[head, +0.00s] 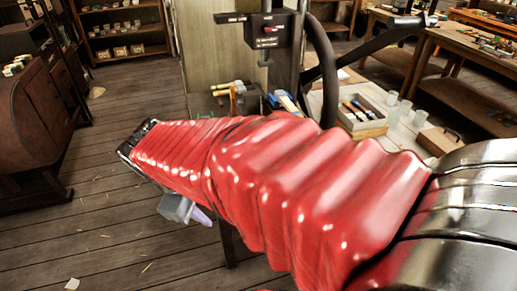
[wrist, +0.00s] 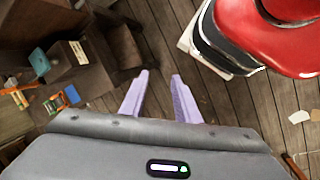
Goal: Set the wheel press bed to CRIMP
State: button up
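The wheel press stands at the top middle of the head view, with a dark upright and a box (head: 267,30) carrying a small red part and pale labels too small to read. A black ring-shaped handwheel (head: 325,75) shows to its right, partly hidden by my red-sleeved arm. The press bed cannot be made out clearly behind the arm. My gripper (head: 200,214) hangs below the arm's end, left of the press table. In the wrist view my gripper (wrist: 160,82) has its two purple fingers apart, with nothing between them but floor.
A workbench holds a wooden tray (head: 362,118) and cups (head: 405,108) right of the press. A wooden cabinet (head: 38,130) stands at the left, and shelves (head: 122,35) at the back. The plank floor (head: 105,210) is mostly clear, with scattered scraps.

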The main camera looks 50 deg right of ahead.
jog(key=s+a+r+m+t+y, duration=0.1)
jog(key=a+r+m+t+y, duration=0.2)
jog(key=a, duration=0.7)
notch_tip(320, 180, up, 3)
jog(key=shift+a+r+m+t+y, duration=0.1)
jog(key=shift+a+m+t+y, duration=0.25)
jog(key=shift+m+t, duration=0.6)
jog(key=shift+s+n+t, duration=0.1)
jog(key=shift+n+t, duration=0.15)
